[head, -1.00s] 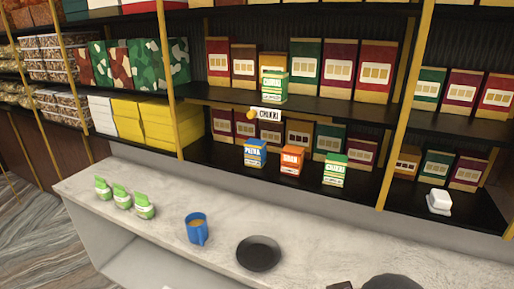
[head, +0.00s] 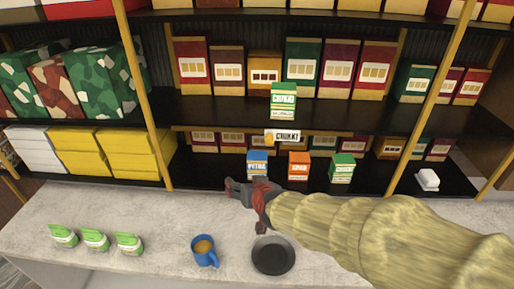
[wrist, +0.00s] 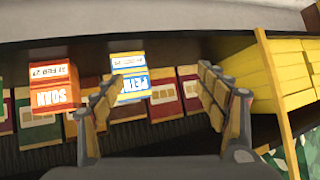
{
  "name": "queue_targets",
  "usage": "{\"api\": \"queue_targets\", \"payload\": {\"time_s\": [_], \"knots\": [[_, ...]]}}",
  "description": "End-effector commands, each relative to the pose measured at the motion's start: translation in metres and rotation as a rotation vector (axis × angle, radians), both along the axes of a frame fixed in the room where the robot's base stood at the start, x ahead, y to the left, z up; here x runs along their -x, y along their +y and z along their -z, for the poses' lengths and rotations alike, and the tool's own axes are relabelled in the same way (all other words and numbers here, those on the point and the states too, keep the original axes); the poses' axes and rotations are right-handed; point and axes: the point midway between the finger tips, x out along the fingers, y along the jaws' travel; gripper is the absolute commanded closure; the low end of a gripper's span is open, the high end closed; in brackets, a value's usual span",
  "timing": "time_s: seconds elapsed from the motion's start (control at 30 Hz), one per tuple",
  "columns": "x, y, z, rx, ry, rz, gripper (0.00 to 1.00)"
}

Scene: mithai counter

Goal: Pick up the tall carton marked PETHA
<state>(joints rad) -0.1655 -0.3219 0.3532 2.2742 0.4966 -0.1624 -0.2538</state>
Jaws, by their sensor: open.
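The blue and white carton marked PETHA (head: 257,163) stands upright on the lower shelf, left of an orange carton marked SOAN (head: 299,165). My gripper (head: 243,190) is in front of the shelf, just below the PETHA carton in the head view. In the wrist view, which is upside down, my gripper (wrist: 158,88) is open and empty. The PETHA carton (wrist: 128,72) shows there beyond the fingers, nearer the left finger, and the SOAN carton (wrist: 54,86) is further left. The gripper appears apart from both.
A green carton (head: 341,168) stands right of SOAN; another green carton (head: 284,101) is on the shelf above, over a CHIKKI tag (head: 284,136). Boxes line the back. The counter holds a blue mug (head: 205,251), a dark plate (head: 273,256) and green packets (head: 95,240). Shelf posts flank.

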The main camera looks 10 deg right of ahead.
Motion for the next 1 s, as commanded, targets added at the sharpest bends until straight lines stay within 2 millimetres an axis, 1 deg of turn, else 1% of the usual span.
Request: {"api": "queue_targets", "payload": {"time_s": [0.03,0.1,0.2,0.33,0.5,0.87,1.0], "knots": [[-0.013,-0.001,-0.012,0.013,-0.017,0.028,0.26],[-0.03,-0.008,-0.016,0.038,-0.057,0.079,0.26],[-0.045,-0.02,-0.019,0.083,-0.105,0.148,0.26],[-0.055,-0.034,-0.021,0.139,-0.148,0.215,0.26],[-0.059,-0.044,-0.02,0.181,-0.174,0.257,0.26],[-0.085,-0.053,-0.007,0.185,-0.177,0.263,0.26],[-0.1,-0.056,-0.001,0.185,-0.177,0.264,0.26]]}}
